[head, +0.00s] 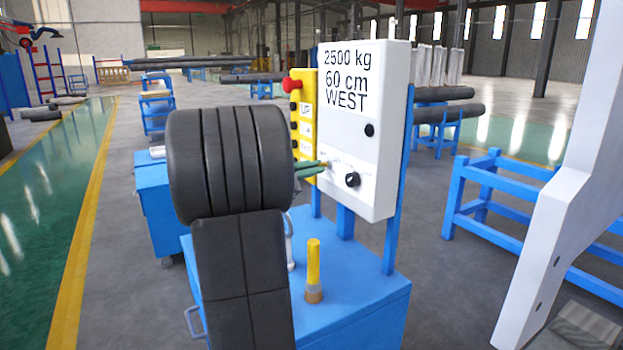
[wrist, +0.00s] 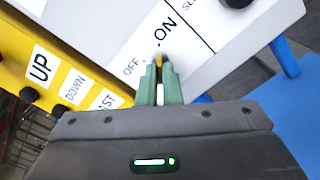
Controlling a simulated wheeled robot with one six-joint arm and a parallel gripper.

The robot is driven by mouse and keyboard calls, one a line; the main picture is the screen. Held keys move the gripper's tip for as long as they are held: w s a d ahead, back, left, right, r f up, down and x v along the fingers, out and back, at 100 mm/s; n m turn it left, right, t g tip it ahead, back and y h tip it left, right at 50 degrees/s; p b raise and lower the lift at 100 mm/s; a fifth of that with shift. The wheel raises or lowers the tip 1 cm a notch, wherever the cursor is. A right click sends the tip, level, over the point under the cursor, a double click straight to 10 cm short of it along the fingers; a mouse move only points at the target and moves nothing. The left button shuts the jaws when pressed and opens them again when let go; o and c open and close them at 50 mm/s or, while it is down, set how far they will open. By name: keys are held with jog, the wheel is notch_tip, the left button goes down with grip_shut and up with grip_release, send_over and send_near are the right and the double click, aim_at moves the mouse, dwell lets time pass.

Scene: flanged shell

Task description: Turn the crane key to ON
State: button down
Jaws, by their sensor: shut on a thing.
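The white control box (head: 385,105) stands upright on blue posts, with a sign reading 2500 kg, 60 cm, WEST. The crane key (wrist: 159,59) is a small brass-coloured piece at the box face, between the OFF label (wrist: 131,66) and the ON label (wrist: 165,32). My gripper (wrist: 160,72) has green fingers, shut on the key. In the head view my gripper (head: 322,165) reaches the box from the left, and my dark arm hides part of the scene. The fingers cover most of the key, so I cannot tell which label it points to.
A yellow button pendant (head: 305,120) with a red button (head: 291,85) sits close on the left of the box. Black knobs (head: 369,130) (head: 352,180) are on the box face. A yellow-handled tool (head: 313,262) stands on the blue cabinet (head: 350,290) below.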

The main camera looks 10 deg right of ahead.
dwell(0.4)
jog(key=c, duration=1.6)
grip_release()
jog(key=v, duration=1.4)
jog(key=shift+d+f, duration=0.1)
jog(key=shift+d, duration=0.05)
jog(key=x, duration=1.3)
jog(key=shift+w+d, duration=0.2)
jog(key=shift+d, duration=0.1)
jog(key=shift+a, duration=0.15)
